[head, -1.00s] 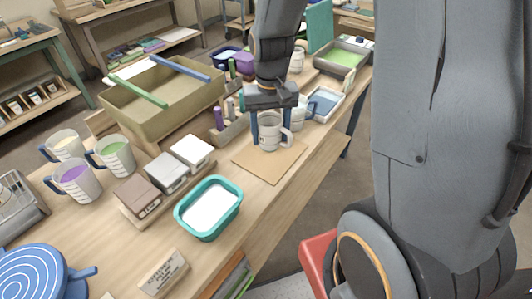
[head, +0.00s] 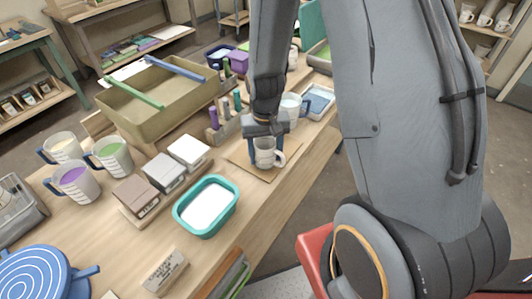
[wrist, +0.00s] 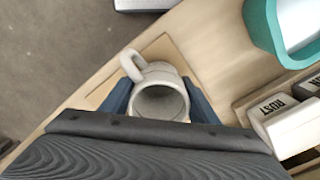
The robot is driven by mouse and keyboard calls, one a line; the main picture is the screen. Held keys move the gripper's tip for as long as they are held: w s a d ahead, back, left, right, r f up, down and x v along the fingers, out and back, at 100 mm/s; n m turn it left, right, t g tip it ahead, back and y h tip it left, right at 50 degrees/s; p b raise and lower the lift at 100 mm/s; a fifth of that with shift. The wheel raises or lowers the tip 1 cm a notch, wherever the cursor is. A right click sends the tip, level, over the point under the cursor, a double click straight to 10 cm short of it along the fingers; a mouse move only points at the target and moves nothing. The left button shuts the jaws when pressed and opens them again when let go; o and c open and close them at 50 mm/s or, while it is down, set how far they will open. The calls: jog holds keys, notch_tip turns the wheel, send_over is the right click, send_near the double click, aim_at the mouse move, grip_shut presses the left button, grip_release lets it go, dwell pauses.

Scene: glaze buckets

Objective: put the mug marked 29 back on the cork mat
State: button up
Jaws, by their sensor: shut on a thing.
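My gripper (head: 258,148) is shut on a pale grey mug (head: 264,155) with dark markings that are too small to read. The mug is upright, its handle to the right in the head view. The thin brown cork mat (head: 246,166) lies under it near the table's edge. The mug is over the mat and looks at or very near its surface; contact cannot be told. In the wrist view the mug (wrist: 160,100) sits between the blue fingers, with its opening facing the camera and part of the mat (wrist: 105,90) showing beyond.
A teal tub (head: 207,205) with white contents stands in front of the mat. Glaze blocks (head: 188,152) stand to its left. A pale mug (head: 290,108) and a blue-filled tray (head: 318,101) stand behind my gripper. A large olive bin (head: 160,98) is at the back left.

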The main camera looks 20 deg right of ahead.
jog(key=shift+f, duration=0.15)
jog(key=o, duration=1.3)
notch_tip(320, 180, up, 11)
jog(key=b, duration=0.3)
jog(key=shift+n+t, duration=0.7)
jog(key=shift+n, duration=0.2)
jog(key=s+r, duration=0.1)
jog(key=s, duration=0.4)
jog(key=s+r, duration=0.1)
jog(key=s, duration=0.2)
jog(key=shift+s+d+r, duration=0.1)
jog(key=shift+s+r, duration=0.2)
jog(key=shift+r, duration=0.05)
jog(key=shift+f, duration=0.1)
